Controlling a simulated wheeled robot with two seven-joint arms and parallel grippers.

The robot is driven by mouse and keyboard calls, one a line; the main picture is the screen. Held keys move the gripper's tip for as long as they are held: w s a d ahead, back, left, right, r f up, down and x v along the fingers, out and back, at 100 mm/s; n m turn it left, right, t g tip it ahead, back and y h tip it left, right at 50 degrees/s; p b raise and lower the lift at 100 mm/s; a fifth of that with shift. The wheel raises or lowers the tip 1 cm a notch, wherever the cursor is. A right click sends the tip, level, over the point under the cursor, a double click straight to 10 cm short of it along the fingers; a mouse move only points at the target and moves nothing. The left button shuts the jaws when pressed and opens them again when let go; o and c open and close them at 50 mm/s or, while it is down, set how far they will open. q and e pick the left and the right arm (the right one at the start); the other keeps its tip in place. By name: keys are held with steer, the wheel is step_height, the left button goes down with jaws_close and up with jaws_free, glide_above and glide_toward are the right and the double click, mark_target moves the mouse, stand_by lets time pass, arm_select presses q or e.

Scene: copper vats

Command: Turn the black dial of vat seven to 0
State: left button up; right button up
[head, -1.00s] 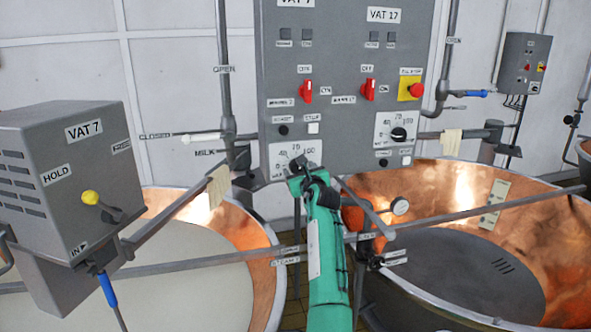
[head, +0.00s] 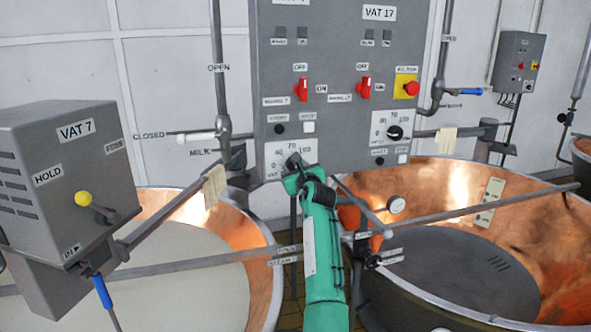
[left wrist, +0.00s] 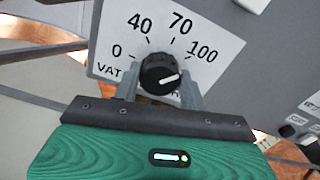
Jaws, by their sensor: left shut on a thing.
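The black dial (left wrist: 160,73) of vat seven sits on a white scale plate (left wrist: 125,35) marked 0, 40, 70 and 100. Its white pointer line points right, just below the direction of the 100 mark. My left gripper (left wrist: 160,88) is shut on the dial, with one grey finger on each side of it. In the head view, my left gripper (head: 293,166) reaches up to the vat seven plate (head: 275,155) and hides most of the dial. My right gripper is not in view.
The grey control panel (head: 335,60) also carries the vat 17 dial (head: 394,132), red switches and a red stop button (head: 411,88). Copper vats (head: 425,195) stand below, with pipes crossing in front. A grey vat 7 box (head: 60,170) is at the left.

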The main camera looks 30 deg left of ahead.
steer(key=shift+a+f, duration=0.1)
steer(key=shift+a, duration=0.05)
arm_select(q)
steer(key=shift+f+n+b, duration=0.1)
steer(key=shift+n+b, duration=0.3)
steer(key=shift+n, duration=0.8)
steer(key=n+b, duration=1.4)
steer(key=n, duration=0.8)
steer(key=shift+n+b, duration=0.5)
steer(key=shift+n, duration=0.5)
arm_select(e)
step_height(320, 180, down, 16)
arm_select(q)
steer(key=shift+r, duration=0.25)
